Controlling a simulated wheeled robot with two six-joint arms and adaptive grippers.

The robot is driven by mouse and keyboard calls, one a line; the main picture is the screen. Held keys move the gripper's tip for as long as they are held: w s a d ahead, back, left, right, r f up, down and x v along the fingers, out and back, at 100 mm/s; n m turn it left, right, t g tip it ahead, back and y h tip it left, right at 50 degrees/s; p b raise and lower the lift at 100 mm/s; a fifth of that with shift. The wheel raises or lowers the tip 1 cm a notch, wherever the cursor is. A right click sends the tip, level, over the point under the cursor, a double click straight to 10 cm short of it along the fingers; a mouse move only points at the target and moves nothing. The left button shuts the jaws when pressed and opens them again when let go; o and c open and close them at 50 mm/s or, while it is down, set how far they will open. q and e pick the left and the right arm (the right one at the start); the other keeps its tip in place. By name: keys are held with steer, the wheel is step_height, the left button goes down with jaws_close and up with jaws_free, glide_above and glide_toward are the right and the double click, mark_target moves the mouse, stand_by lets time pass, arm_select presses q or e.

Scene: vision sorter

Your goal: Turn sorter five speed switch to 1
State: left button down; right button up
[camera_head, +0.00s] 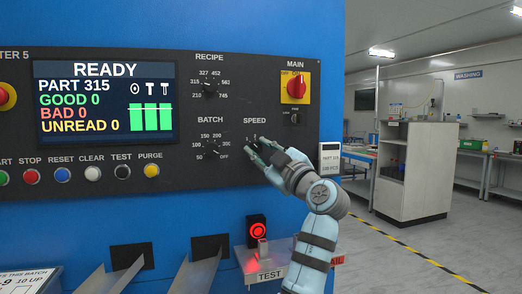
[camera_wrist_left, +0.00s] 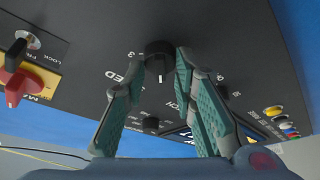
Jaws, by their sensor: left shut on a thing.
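The sorter panel (camera_head: 110,185) is a dark plate on a blue cabinet, with "TER 5" at its top left. The SPEED switch is a black round knob (camera_wrist_left: 158,58) with a white pointer mark, seen in the wrist view. In the head view my fingers hide most of it, under the SPEED label with 1 and 2 visible. My left gripper (camera_head: 257,154) is at the knob, its two teal fingers (camera_wrist_left: 161,80) shut on opposite sides of it. Which number the pointer meets is not clear. My right gripper is out of view.
The BATCH knob (camera_head: 211,147) is just left of SPEED, and the RECIPE knob (camera_head: 210,88) above that. The red MAIN switch (camera_head: 295,87) and a small lock (camera_head: 296,118) are above right. Below stand a red-lit TEST unit (camera_head: 257,231) and metal chutes (camera_head: 195,272).

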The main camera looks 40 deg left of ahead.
arm_select(q)
steer(key=shift+n, duration=0.3)
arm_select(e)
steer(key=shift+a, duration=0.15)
arm_select(q)
steer(key=shift+g, duration=0.3)
steer(key=shift+r, duration=0.1)
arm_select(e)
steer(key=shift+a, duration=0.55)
arm_select(q)
steer(key=c, duration=1.4)
jaws_free()
steer(key=shift+o, duration=0.2)
steer(key=shift+w+a, duration=0.1)
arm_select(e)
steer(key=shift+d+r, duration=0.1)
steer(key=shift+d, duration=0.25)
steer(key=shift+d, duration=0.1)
